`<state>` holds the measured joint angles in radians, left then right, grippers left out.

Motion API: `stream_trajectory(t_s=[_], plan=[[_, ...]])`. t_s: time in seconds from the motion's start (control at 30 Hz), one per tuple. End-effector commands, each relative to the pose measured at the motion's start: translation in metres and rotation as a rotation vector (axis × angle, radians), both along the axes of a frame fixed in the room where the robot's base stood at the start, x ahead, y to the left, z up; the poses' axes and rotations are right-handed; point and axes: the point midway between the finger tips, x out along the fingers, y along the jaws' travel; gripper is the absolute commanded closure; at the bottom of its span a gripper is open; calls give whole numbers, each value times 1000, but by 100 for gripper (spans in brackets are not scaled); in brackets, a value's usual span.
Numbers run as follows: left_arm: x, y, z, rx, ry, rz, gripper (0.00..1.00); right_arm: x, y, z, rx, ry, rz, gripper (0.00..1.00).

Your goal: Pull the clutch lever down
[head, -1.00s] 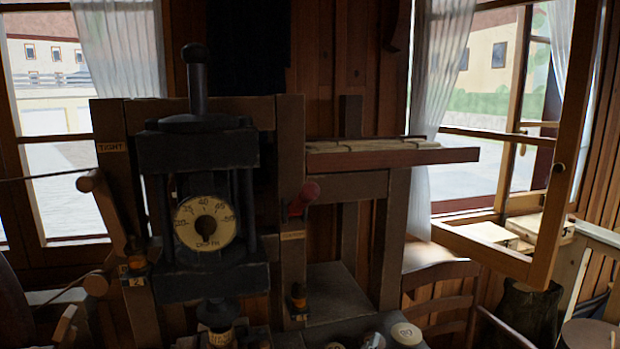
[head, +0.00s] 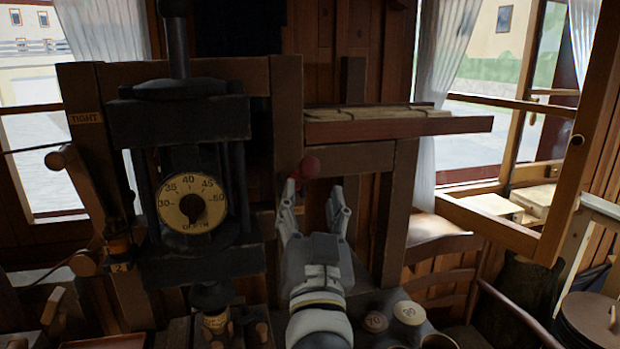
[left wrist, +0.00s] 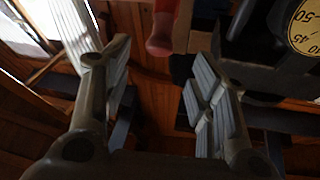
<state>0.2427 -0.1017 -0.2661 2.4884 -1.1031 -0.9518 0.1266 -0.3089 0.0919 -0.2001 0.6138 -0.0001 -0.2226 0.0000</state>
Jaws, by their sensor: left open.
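The clutch lever, with a red knob (head: 309,167), stands at the right post of the dark wooden machine. Its red handle also shows in the left wrist view (left wrist: 162,35), at the top between the two fingers. My left gripper (head: 314,192) is open and empty, its fingers pointing up and away towards the knob. In the head view the knob sits just above the fingertips, nearer the left finger. In the left wrist view my left gripper (left wrist: 160,62) has clear gaps on both sides of the handle. The lever's lower part is hidden behind the gripper. My right gripper is out of view.
A round depth dial (head: 193,203) sits on the machine left of the gripper. A wooden handle by a "TIGHT" label (head: 87,118) is further left. A shelf (head: 400,128) juts out right of the knob. Round numbered weights (head: 408,312) stand at lower right.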

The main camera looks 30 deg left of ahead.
Motion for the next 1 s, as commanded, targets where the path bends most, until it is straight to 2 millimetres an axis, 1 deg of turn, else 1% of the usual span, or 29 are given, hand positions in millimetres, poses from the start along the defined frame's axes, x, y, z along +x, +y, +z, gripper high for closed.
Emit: stream_trajectory(t_s=[0.03, 0.1, 0.17, 0.2, 0.3, 0.5, 0.7, 0.93, 0.97, 1.0], plan=[[1, 1, -2, 3, -6, 0, 48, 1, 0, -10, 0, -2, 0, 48], [4, 3, 0, 5, -4, -3, 48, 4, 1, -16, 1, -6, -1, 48], [14, 10, 15, 11, 2, -1, 48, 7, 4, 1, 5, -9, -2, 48], [21, 15, 19, 12, 4, 0, 48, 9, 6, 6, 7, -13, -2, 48], [36, 26, 25, 10, 4, -1, 48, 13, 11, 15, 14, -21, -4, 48], [58, 42, 33, 8, 4, -3, 48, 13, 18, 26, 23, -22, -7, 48], [65, 47, 34, 6, 3, -3, 48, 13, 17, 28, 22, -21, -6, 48], [65, 47, 33, 5, 3, -3, 48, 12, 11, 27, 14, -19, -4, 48], [65, 47, 33, 5, 3, -3, 50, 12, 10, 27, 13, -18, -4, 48], [65, 47, 33, 5, 3, -3, 55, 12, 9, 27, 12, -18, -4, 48]])
